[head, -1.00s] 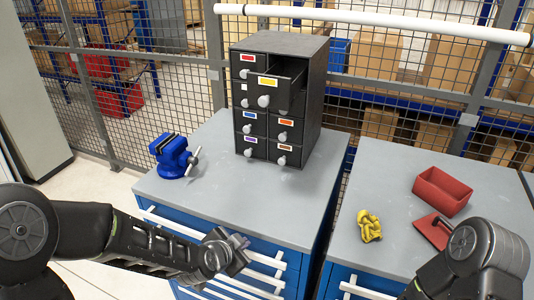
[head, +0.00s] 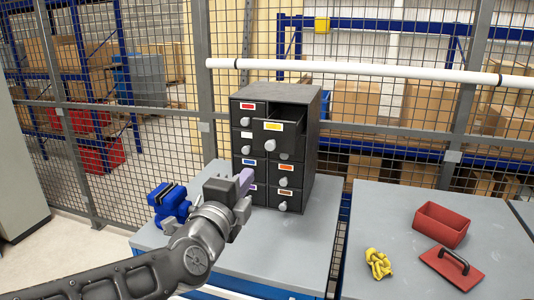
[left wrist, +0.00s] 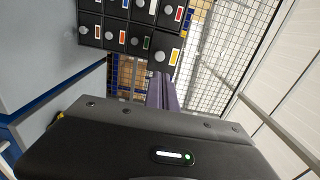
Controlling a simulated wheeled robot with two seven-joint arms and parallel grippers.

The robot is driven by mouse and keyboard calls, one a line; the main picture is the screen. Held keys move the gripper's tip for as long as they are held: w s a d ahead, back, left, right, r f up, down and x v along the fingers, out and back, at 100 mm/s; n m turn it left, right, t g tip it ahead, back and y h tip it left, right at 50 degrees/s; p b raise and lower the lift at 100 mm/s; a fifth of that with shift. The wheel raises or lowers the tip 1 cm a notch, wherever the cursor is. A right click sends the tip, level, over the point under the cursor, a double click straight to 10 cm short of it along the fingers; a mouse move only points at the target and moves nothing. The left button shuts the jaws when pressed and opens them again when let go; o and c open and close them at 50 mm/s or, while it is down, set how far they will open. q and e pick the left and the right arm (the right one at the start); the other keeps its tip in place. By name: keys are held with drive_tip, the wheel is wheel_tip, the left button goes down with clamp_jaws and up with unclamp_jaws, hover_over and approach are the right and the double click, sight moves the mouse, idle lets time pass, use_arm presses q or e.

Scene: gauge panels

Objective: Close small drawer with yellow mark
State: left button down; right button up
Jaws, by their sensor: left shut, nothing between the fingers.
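The small drawer with the yellow mark (head: 282,133) is at the top right of a dark drawer cabinet (head: 312,150). It is pulled out, with its open top showing and a round pale knob on its front. In the left wrist view, which is turned sideways, the yellow-marked drawer (left wrist: 166,47) stands out beyond its neighbours. My left gripper (head: 243,181) is shut and empty, below and left of this drawer, in front of the lower left drawers. Its purple fingers show in the left wrist view (left wrist: 160,90), apart from the drawer. My right gripper is not in view.
A blue vise (head: 168,200) stands on the grey bench top beside my left arm. On the right bench are a red bin (head: 441,224), a red tool with a handle (head: 452,267) and a yellow crumpled item (head: 378,263). A mesh fence stands behind.

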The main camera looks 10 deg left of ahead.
sight(270, 147)
use_arm(q)
drive_tip(key=w, duration=0.4)
drive_tip(key=w+p, duration=0.1)
drive_tip(key=w, duration=0.4)
drive_tip(key=w+d, duration=0.1)
drive_tip(key=w, duration=0.4)
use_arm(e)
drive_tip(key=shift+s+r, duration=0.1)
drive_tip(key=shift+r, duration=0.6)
use_arm(q)
drive_tip(key=shift+p, duration=0.3)
